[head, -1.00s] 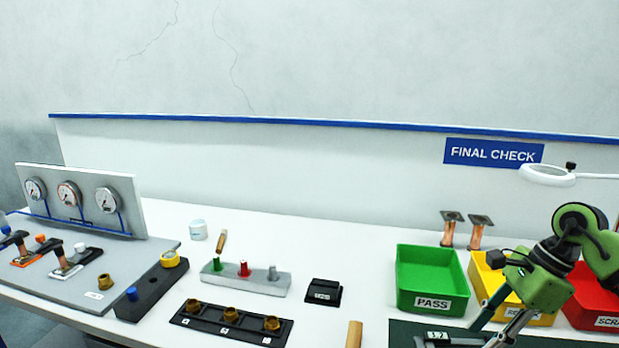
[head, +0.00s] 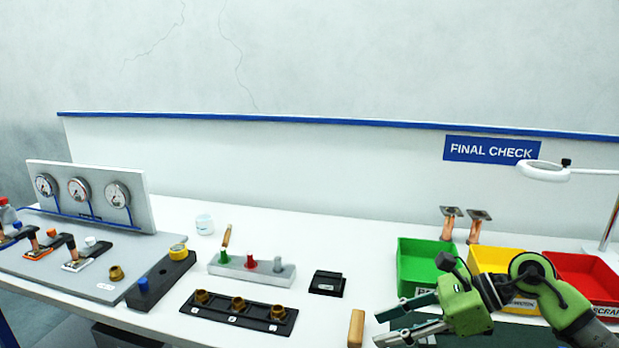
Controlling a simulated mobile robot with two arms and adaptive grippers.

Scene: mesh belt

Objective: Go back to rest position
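My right gripper (head: 408,318) is in the head view at the lower right. Its two fingers point left and are spread apart, with nothing visible between them. It is above the dark green mat (head: 515,335), in front of the green tray (head: 427,254), and covers part of that tray's label. My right arm comes in from the lower right corner. My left gripper is not in view.
The yellow bin (head: 497,259) and red bin (head: 582,272) stand beside the green one. A wooden-handled piece (head: 356,328) lies left of the gripper. A black strip with brass fittings (head: 240,312) and a gauge panel (head: 92,195) are farther left. A lamp (head: 545,171) overhangs the right.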

